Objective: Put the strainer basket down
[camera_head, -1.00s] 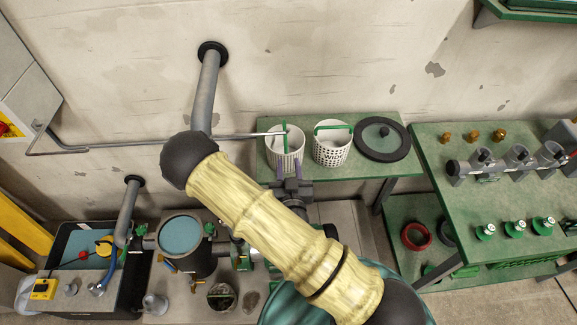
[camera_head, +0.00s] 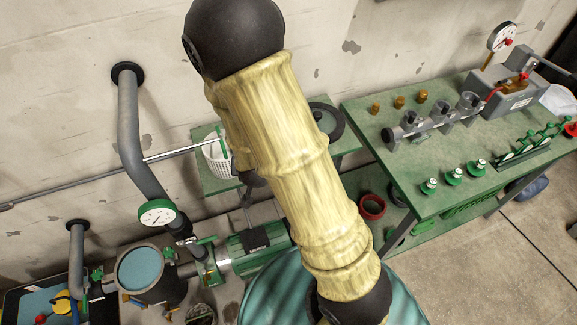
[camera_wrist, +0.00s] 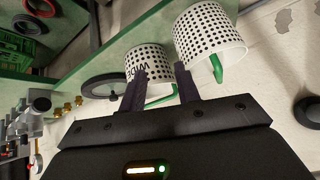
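Two white perforated strainer baskets with green handles stand side by side on the green side shelf. In the wrist view, tilted far over, one basket (camera_wrist: 212,38) is at the upper right. The other basket (camera_wrist: 148,62), with dark lettering partly behind a finger, is left of it. My gripper (camera_wrist: 161,80) is open, its dark fingers spread apart with nothing held between them. The fingers overlap the baskets in the picture; whether they touch cannot be told. In the head view one basket (camera_head: 216,160) shows left of my arm.
A green workbench (camera_head: 390,165) with valve fittings stands to the right. A pressure gauge (camera_head: 158,213), pipes and an open blue-filled vessel (camera_head: 142,270) are at lower left.

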